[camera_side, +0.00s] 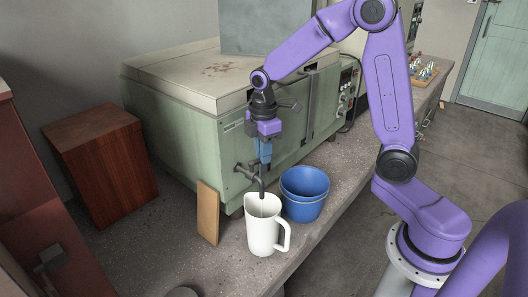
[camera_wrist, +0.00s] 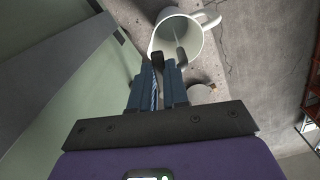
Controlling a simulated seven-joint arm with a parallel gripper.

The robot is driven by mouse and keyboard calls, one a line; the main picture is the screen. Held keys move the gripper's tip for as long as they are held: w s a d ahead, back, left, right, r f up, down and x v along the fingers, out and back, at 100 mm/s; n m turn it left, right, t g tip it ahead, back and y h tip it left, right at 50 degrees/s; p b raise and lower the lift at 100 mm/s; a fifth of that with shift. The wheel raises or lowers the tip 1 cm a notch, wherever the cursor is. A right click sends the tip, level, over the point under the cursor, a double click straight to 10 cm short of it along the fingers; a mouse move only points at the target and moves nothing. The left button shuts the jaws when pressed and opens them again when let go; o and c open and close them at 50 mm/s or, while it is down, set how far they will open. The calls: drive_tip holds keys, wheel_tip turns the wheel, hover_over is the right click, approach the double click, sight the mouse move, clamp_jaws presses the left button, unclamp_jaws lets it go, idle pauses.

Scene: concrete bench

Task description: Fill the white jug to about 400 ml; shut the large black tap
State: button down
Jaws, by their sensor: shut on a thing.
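The white jug (camera_side: 262,238) stands upright on the concrete bench, with its handle to the right. The large black tap (camera_side: 246,172) comes out of the green machine, and its spout points down over the jug's mouth. My gripper (camera_side: 264,158) is above the tap, pointing down, its fingers shut on the tap's handle. In the wrist view the fingers (camera_wrist: 158,80) close on the dark tap handle (camera_wrist: 157,60). The jug's open mouth (camera_wrist: 205,42) shows beyond, with a grey strip inside that I cannot identify.
Blue buckets (camera_side: 305,205), apparently stacked, stand right behind the jug. A thin wooden board (camera_side: 208,212) leans against the green machine (camera_side: 190,125) at left. A red-brown wooden box (camera_side: 102,165) is farther left. The bench front right of the jug is clear.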

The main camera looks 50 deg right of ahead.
drive_tip(key=n, duration=0.2)
drive_tip(key=w+n, duration=0.1)
drive_tip(key=n, duration=0.1)
drive_tip(key=shift+w, duration=0.15)
drive_tip(key=c, duration=1.1)
unclamp_jaws()
drive_tip(key=shift+d, duration=0.1)
wheel_tip(320, 180, up, 18)
drive_tip(key=shift+f, duration=0.2)
